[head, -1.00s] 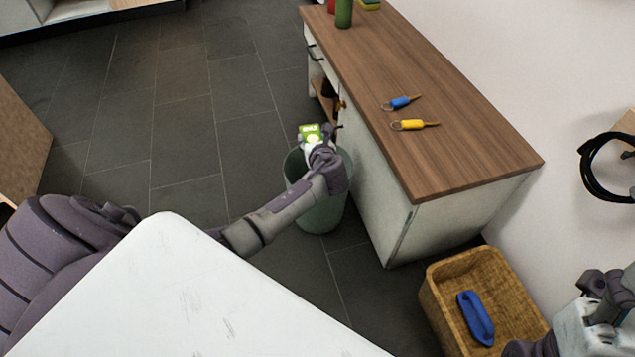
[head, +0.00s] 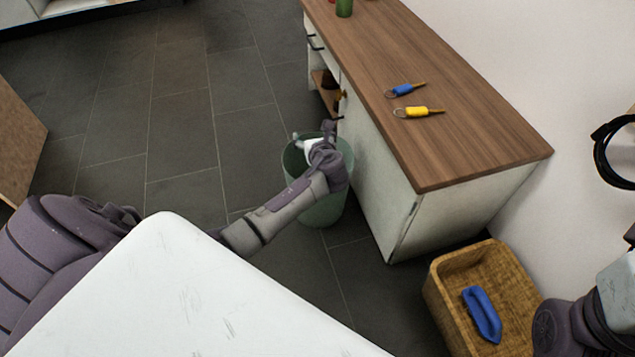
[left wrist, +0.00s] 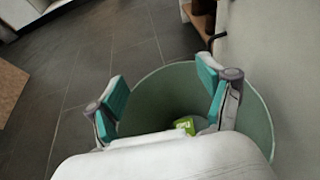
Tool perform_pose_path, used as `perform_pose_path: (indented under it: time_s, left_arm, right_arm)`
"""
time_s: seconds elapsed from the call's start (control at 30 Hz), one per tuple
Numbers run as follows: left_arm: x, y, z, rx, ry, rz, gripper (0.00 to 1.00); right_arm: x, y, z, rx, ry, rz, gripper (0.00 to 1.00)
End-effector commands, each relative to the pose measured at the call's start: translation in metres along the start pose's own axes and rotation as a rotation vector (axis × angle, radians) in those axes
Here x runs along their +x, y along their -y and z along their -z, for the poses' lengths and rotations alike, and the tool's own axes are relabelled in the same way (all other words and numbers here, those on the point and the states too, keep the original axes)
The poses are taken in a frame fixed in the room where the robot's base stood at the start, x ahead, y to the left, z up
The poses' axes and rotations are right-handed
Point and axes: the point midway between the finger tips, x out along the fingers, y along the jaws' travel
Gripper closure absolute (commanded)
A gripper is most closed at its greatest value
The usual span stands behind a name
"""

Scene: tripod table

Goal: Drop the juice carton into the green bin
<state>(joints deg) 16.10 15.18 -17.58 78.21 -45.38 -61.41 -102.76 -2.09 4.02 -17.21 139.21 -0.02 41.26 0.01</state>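My left gripper (head: 312,137) is over the bin's mouth. In the left wrist view my left gripper (left wrist: 163,98) is open, with its two teal-padded fingers wide apart. The green and white juice carton (left wrist: 186,125) shows between and beyond the fingers, inside the bin (left wrist: 262,128), apart from them. Part of the carton is hidden by my gripper's body. The carton is not visible in the head view. My right arm is at the lower right of the head view, its fingers out of view.
The cabinet (head: 440,150) stands right beside the bin. A blue-tagged key (head: 404,89), a yellow-tagged key (head: 418,112) and a green cylinder (head: 344,8) are on its top. A wicker basket (head: 440,292) holding a blue object (head: 482,314) is at the lower right. Floor left of the bin is clear.

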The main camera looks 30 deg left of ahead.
Motion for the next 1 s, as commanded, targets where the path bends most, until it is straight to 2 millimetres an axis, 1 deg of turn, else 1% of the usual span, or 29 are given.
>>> perform_pose_path:
  time_s: [0.23,0.37,0.47,0.7,0.8,0.9,1.0]
  left_arm:
    - [-0.001,0.0,0.0,0.0,0.0,0.0,0.2]
    - [-0.012,0.001,0.001,0.0,0.0,0.002,0.2]
    - [-0.029,0.0,0.001,-0.001,-0.001,0.003,0.2]
    - [-0.082,0.001,0.001,-0.001,-0.001,0.004,0.2]
    - [-0.099,0.0,0.001,-0.002,-0.001,0.002,0.2]
    - [-0.111,0.0,0.001,0.001,-0.001,0.001,0.2]
    - [-0.118,0.0,0.0,0.0,-0.001,0.001,0.2]
  right_arm:
    - [0.0,0.0,0.0,0.0,0.0,-0.001,0.41]
    - [0.0,0.0,0.0,0.0,0.0,-0.001,0.41]
    - [0.0,0.0,0.0,0.0,0.0,-0.001,0.41]
    - [0.0,0.0,0.0,0.0,0.0,-0.001,0.41]
    - [0.0,0.0,0.0,0.0,0.0,-0.001,0.41]
    - [0.0,0.0,0.0,0.0,0.0,0.0,0.41]
    - [0.0,0.0,0.0,0.0,0.0,0.0,0.41]
